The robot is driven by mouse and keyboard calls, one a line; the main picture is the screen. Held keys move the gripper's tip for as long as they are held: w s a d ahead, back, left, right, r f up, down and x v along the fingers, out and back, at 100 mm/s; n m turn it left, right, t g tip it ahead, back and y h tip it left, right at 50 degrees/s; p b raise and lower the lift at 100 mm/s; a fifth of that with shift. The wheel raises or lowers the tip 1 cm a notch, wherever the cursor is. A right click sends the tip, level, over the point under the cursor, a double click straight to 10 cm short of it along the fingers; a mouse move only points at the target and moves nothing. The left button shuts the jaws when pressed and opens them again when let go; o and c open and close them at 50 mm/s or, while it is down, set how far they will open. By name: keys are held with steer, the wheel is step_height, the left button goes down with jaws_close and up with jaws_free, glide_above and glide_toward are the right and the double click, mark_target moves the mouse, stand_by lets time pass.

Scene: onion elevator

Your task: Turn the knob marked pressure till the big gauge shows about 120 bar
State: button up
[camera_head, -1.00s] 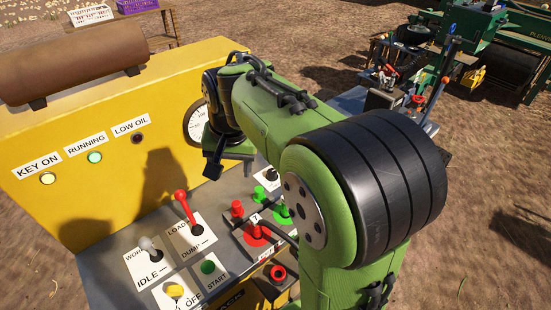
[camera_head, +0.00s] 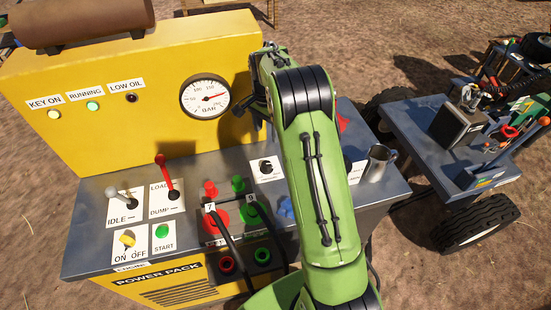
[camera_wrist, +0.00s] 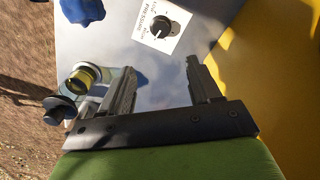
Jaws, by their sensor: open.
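The pressure knob (camera_head: 266,168) is a black dial on a white plate on the grey panel top. In the wrist view the knob (camera_wrist: 161,27) lies beyond my fingertips, with its plate reading "PRESSURE". The big gauge (camera_head: 204,97) is a round white dial on the yellow housing, marked in bar. My gripper (camera_wrist: 160,70) is open and empty, apart from the knob. In the head view my arm hides much of the gripper.
Red and green couplings (camera_head: 222,214) and levers sit left of my arm. A blue part (camera_head: 286,207) lies close to my arm. Lever plates (camera_head: 166,197) occupy the panel's left.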

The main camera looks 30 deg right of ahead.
mark_target(267, 163)
steer(key=f, duration=0.5)
steer(key=f+b, duration=0.1)
steer(key=f, duration=0.9)
steer(key=shift+a+f, duration=0.3)
steer(key=shift+c, duration=0.4)
steer(key=c, duration=1)
